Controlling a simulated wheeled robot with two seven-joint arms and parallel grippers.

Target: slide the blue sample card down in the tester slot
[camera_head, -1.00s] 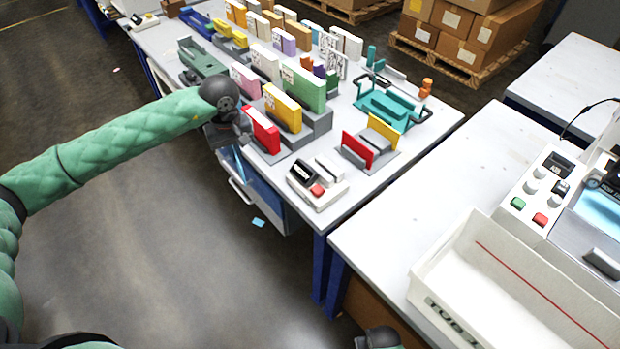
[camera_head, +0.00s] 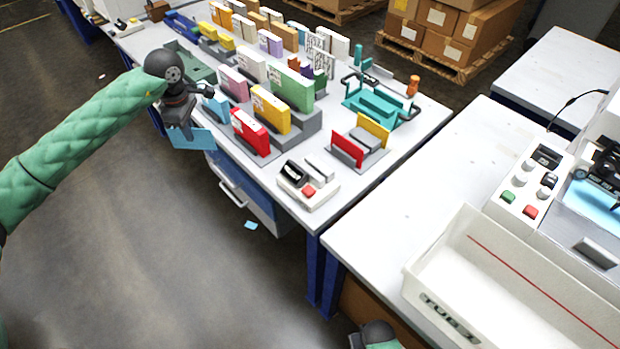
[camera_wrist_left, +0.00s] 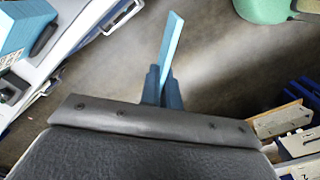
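A flat light-blue card (camera_head: 193,138) hangs at my left gripper (camera_head: 182,122), out over the floor beside the table's near edge. In the left wrist view the card (camera_wrist_left: 171,40) stands edge-on between the two dark fingertips (camera_wrist_left: 162,88), which are shut on it. A white box with a black display, a red button and a grey raised block, seemingly the tester (camera_head: 307,187), sits at the table's near corner. It is apart from the gripper and card. Whether its slot is empty is too small to tell.
Another light-blue piece (camera_head: 214,104) stands on the table by the red box (camera_head: 250,130). Rows of coloured boxes, a grey bracket with red and yellow plates (camera_head: 362,142) and a teal tray (camera_head: 378,104) fill the table (camera_head: 425,128). A white bin (camera_head: 430,285) is at right.

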